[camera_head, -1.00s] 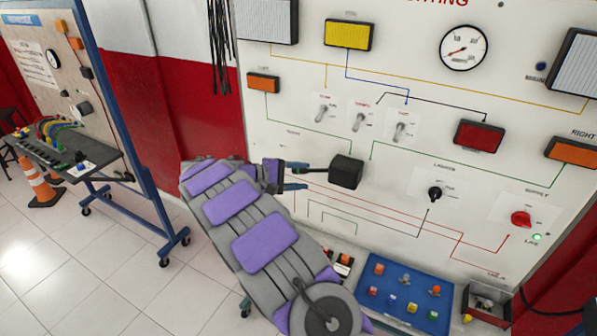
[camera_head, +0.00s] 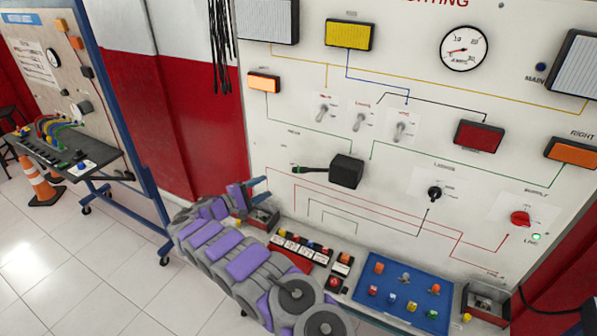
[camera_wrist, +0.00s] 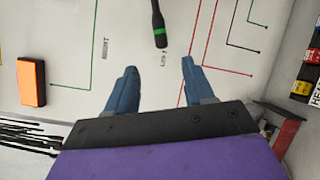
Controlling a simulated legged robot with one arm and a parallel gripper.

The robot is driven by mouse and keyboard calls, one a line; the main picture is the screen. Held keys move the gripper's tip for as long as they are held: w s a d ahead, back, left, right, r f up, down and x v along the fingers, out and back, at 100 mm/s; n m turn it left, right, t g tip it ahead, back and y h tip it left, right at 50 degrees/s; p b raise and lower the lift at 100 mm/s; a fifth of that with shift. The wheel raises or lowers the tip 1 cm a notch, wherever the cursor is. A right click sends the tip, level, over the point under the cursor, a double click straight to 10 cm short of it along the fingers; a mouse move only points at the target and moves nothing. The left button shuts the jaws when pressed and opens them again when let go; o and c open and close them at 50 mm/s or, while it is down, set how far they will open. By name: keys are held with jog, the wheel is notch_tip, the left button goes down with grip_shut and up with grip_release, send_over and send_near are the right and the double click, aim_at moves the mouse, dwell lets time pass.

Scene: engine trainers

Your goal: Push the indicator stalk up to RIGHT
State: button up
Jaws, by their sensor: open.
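The indicator stalk (camera_head: 313,170) is a thin black lever with a green band, sticking out left from a black box (camera_head: 347,172) on the white panel. In the wrist view the stalk (camera_wrist: 158,22) ends near the word LEFT; the word RIGHT stands apart to the left there. My gripper (camera_head: 266,188) is open and empty, below and left of the stalk's tip, not touching it. In the wrist view my gripper's blue fingers (camera_wrist: 159,68) are spread, with the stalk's tip beyond the gap. The left orange lamp (camera_head: 264,80) glows.
The right orange lamp (camera_head: 573,151) looks unlit. Toggle switches (camera_head: 360,121) sit above the box. Below are a button box (camera_head: 300,249), a blue tray (camera_head: 400,292) with small parts and a grey bin (camera_head: 487,303). A blue-framed stand (camera_head: 125,120) is at left.

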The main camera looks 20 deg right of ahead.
aim_at(297, 172)
jog(key=b+x, duration=0.1)
jog(key=x, duration=1.5)
jog(key=shift+w+d+f, duration=0.1)
jog(key=shift+d, duration=0.05)
jog(key=shift+c, duration=0.4)
grip_shut()
jog(key=shift+f, duration=0.1)
